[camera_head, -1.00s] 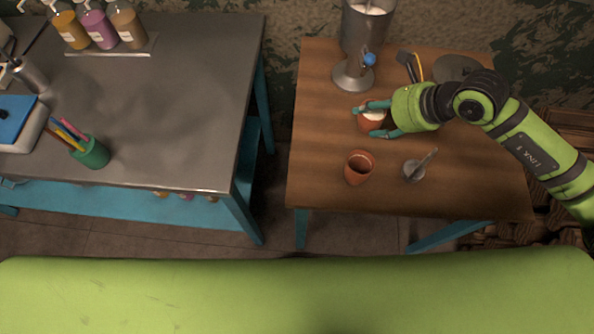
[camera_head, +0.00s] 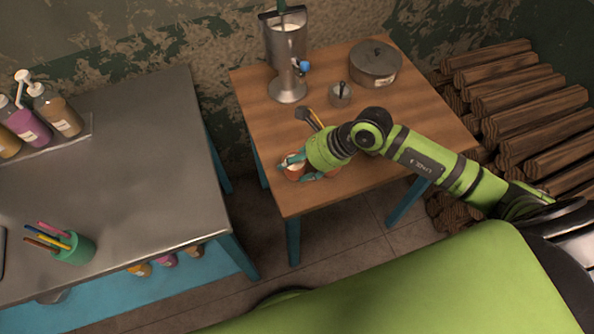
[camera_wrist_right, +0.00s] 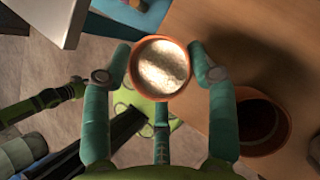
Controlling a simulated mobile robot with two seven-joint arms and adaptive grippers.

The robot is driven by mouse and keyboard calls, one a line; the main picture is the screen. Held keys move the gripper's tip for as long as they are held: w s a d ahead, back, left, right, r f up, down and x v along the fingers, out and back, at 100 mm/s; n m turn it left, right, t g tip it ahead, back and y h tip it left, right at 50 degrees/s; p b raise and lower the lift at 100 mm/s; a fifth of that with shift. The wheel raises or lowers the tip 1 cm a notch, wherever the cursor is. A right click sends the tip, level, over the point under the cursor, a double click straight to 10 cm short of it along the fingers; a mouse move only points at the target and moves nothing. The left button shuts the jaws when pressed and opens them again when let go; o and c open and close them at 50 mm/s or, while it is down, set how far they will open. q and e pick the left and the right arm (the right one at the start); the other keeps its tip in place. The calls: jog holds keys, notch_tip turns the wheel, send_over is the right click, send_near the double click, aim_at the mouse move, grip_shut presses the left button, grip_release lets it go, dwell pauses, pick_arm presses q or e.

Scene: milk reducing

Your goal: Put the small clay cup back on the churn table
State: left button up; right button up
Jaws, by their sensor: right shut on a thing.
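My right gripper (camera_head: 303,176) is shut on a small clay cup (camera_head: 292,172) with white contents. My left gripper is not seen.
A metal churn (camera_head: 287,50) with a blue tap, a lidded pot (camera_head: 375,65), a small metal pot (camera_head: 340,95) and utensils (camera_head: 312,118) stand on the table. A metal bench (camera_head: 130,150) is at left. Logs (camera_head: 515,105) lie at right. The table's front right is clear.

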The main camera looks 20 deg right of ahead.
aim_at(297, 174)
jog(key=f, duration=0.3)
jog(key=shift+s+a+f+p, duration=0.1)
jog(key=shift+a+f+p, duration=0.15)
jog(key=shift+p, duration=0.1)
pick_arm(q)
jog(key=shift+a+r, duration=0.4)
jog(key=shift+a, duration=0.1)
pick_arm(e)
jog(key=shift+d+f, duration=0.1)
jog(key=shift+f, duration=0.2)
jog(key=shift+f, duration=0.15)
jog(key=o, duration=1.4)
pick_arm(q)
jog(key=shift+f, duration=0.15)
